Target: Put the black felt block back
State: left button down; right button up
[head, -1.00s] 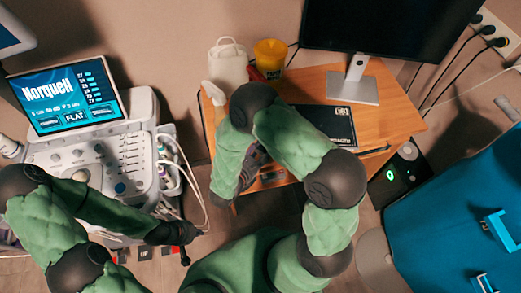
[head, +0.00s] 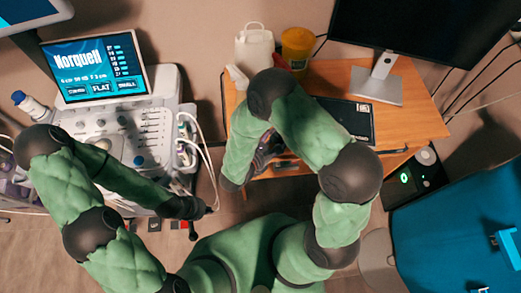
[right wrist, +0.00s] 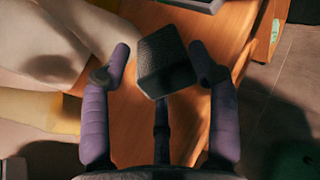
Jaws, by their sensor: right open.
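The black felt block (right wrist: 163,60) shows in the right wrist view, on or just above the wooden desk top, between the two purple fingertips. My right gripper (right wrist: 160,66) is open around it, with a small gap visible on each side. In the head view the right gripper (head: 265,150) is at the desk's left front edge, mostly hidden by my forearm, and the block cannot be made out there. My left gripper (head: 207,208) hangs beside the ultrasound console, apart from the block; its fingers are too small to read.
The wooden desk (head: 415,115) carries a monitor (head: 376,85), a dark flat case (head: 350,118), a yellow tub (head: 297,46) and a white jug (head: 254,47). The ultrasound console (head: 130,130) with cables stands left. A blue couch (head: 450,220) is at right.

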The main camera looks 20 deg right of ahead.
jog(key=p+v, duration=0.2)
jog(key=v, duration=0.8)
jog(key=shift+s+a, duration=0.2)
jog(key=shift+a, duration=0.15)
